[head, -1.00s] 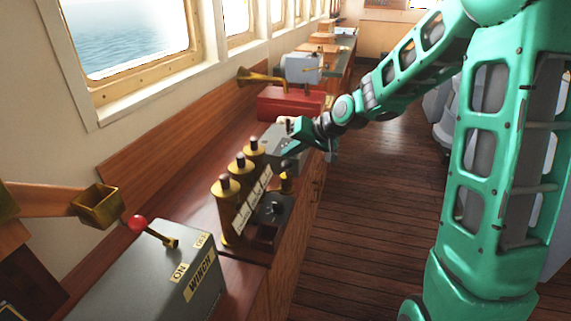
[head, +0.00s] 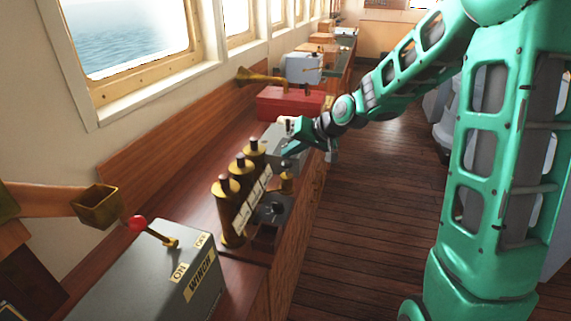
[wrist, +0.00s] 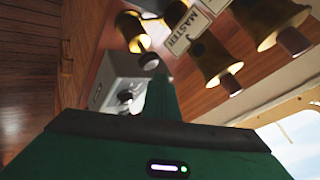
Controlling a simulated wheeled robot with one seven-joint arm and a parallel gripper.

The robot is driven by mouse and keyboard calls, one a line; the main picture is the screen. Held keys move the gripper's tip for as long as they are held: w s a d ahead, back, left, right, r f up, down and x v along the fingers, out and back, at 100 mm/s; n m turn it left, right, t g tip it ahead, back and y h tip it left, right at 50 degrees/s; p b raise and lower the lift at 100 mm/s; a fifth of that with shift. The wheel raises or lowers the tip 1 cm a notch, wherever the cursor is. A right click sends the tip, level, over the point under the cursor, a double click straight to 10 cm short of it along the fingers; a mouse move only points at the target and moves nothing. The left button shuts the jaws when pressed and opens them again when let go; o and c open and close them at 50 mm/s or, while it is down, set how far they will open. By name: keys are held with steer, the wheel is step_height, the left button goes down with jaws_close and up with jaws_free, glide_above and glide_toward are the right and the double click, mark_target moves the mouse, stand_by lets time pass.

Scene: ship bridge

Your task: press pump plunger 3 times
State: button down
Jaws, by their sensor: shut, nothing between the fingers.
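My gripper (head: 290,149) is shut and empty, a teal tip at the grey box on the console. It appears as a dark green finger in the wrist view (wrist: 161,98). Just nearer than it stand several brass cylinders with dark knobs (head: 228,205) and white label plates. A short brass post (head: 286,183) stands under the gripper. The wrist view shows the brass cylinders (wrist: 210,58) upside down, one plate reading MASTER. No part is marked as the pump plunger, so I cannot tell which one it is. Contact at the fingertip is hidden.
A grey winch box (head: 150,270) with a red-knobbed lever (head: 138,223) stands nearest. A dark unit with a black knob (head: 274,209) is beside the cylinders. A red box (head: 290,104) and brass horn (head: 262,77) stand beyond.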

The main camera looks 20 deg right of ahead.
mark_target(288, 163)
steer(key=shift+s+f, duration=0.1)
steer(key=shift+f, duration=1.85)
stand_by(2.0)
steer(key=shift+r, duration=2)
steer(key=shift+r, duration=2.55)
